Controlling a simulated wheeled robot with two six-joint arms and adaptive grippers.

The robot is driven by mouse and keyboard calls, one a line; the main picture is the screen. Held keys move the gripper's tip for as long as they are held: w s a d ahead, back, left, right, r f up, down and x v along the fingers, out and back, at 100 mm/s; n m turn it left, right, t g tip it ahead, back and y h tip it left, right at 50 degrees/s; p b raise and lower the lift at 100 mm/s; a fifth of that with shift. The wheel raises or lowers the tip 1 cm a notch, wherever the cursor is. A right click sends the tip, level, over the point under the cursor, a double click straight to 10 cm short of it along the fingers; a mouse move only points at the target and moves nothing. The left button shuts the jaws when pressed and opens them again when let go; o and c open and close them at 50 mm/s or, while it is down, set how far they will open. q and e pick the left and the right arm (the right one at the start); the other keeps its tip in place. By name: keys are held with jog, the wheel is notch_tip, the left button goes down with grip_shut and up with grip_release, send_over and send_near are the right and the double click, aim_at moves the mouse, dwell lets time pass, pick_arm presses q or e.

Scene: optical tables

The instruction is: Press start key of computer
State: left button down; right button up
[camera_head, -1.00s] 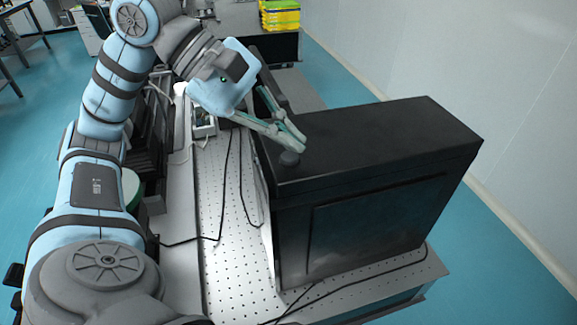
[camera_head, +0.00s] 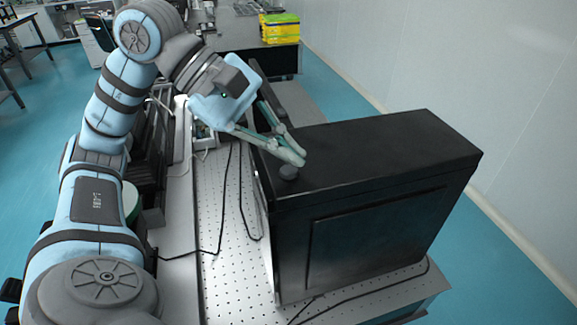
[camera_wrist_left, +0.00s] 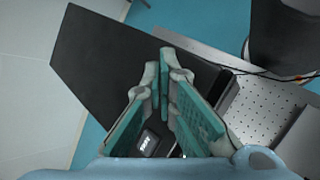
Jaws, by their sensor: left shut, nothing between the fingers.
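The computer (camera_head: 380,150) is a large black case standing on the perforated table. My right gripper is not in view.
The perforated table (camera_head: 215,245) has bare room left of the case, with black cables (camera_head: 220,215) across it. Dark equipment stands beyond my left arm. A yellow and green stack (camera_head: 280,28) sits on a far bench. A white wall (camera_head: 470,80) runs along the right.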

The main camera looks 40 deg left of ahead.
aim_at(287, 172)
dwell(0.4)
pick_arm(q)
jog(key=shift+f+b, duration=0.45)
jog(key=shift+f+b, duration=0.4)
dwell(0.5)
jog(key=shift+r, duration=0.15)
jog(key=shift+r+p, duration=0.7)
jog(key=shift+p, duration=0.15)
notch_tip(287, 172, up, 5)
jog(key=p, duration=0.5)
jog(key=shift+r, duration=0.15)
